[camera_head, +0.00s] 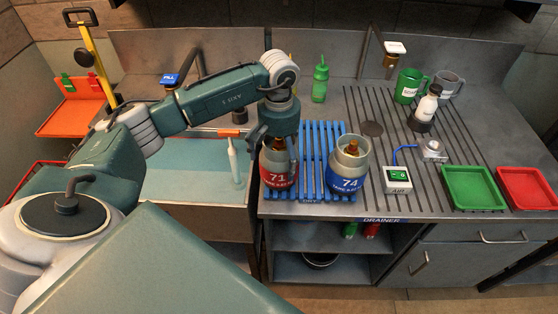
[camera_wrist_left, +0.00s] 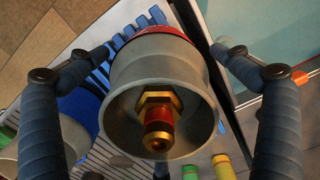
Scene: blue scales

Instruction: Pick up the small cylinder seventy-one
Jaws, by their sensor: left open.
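The small cylinder seventy-one (camera_head: 277,180) stands upright at the left end of the blue slatted rack (camera_head: 318,140). It has a red label marked 71 and a brass valve inside its grey collar. My left gripper (camera_head: 278,140) is directly above it, pointing down, and hides part of its top. In the left wrist view the cylinder (camera_wrist_left: 155,75) fills the middle, with one open finger on each side. I cannot tell whether the fingers touch it. My right gripper is not in view.
A grey cylinder with a blue 74 label (camera_head: 346,183) stands close to the right. The sink (camera_head: 195,180) lies to the left. An air box (camera_head: 397,178), a green tray (camera_head: 473,188) and a red tray (camera_head: 525,188) are on the drainer to the right.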

